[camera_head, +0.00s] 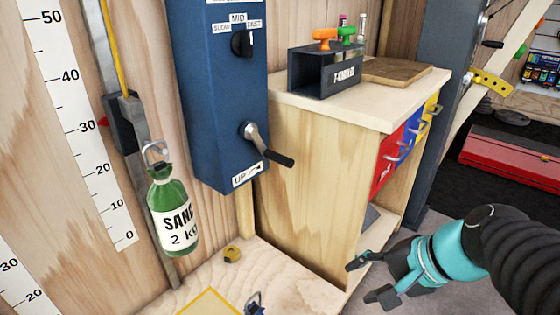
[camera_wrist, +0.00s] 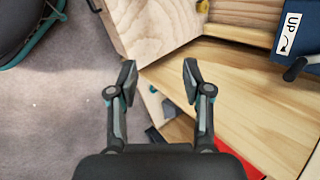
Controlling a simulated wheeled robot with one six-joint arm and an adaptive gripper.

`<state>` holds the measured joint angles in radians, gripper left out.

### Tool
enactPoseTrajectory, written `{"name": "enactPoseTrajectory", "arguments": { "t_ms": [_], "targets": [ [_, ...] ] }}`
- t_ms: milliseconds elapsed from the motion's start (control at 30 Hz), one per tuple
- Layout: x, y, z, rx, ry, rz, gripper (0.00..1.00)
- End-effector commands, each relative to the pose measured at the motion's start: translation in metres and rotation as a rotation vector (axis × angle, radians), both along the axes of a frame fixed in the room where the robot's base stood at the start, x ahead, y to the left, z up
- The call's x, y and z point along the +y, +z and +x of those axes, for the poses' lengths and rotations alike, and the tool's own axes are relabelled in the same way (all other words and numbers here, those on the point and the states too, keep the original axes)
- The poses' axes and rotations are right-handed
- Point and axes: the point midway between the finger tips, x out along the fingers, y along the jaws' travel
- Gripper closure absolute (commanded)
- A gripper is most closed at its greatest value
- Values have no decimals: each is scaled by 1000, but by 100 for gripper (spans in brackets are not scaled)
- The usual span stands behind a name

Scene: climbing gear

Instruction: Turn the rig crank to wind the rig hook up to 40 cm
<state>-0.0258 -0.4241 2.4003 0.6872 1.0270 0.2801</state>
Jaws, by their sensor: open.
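The rig crank (camera_head: 262,143) has a metal arm and a black handle, on the front of a blue box (camera_head: 215,100) above an "UP" arrow label. Its dark handle (camera_wrist: 295,68) shows at the right edge of the wrist view. The rig hook (camera_head: 154,152) hangs at left with a green "SAND 2 KG" bag (camera_head: 172,212) on it. A red pointer (camera_head: 103,122) beside the height scale (camera_head: 70,90) is near the 30 mark. My gripper (camera_head: 365,280) is open and empty, low and right of the crank, clear of it. Its spread fingers also show in the wrist view (camera_wrist: 159,75).
A wooden cabinet (camera_head: 310,190) with coloured drawers stands right of the crank, between it and my gripper. A dark box (camera_head: 322,75) with coloured-handled tools sits on top. A yellow object (camera_head: 232,254) lies on the wooden base. A dark post (camera_head: 435,110) stands behind.

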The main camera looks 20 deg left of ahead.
Motion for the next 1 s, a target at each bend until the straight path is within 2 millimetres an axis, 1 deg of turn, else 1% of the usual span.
{"name": "enactPoseTrajectory", "arguments": {
  "t_ms": [33, 100, 167, 200, 267, 367, 400, 467, 500, 600, 700, 800, 900, 1000],
  "targets": [
    [15, 0, 10, 68, -46, 89, 50],
    [35, 5, 23, 163, -120, 215, 50],
    [51, 10, 36, 244, -181, 321, 50],
    [61, 14, 46, 299, -224, 391, 50],
    [74, 20, 62, 382, -286, 496, 50],
    [91, 29, 92, 522, -390, 668, 50],
    [96, 32, 105, 576, -431, 735, 50],
    [102, 36, 124, 653, -487, 830, 50],
    [105, 38, 136, 699, -524, 890, 50],
    [108, 41, 164, 800, -599, 1019, 50],
    [109, 43, 185, 868, -651, 1114, 50],
    [108, 44, 198, 909, -683, 1172, 50],
    [109, 44, 204, 926, -697, 1198, 50],
    [116, 45, 208, 930, -698, 1204, 50]
  ]
}}
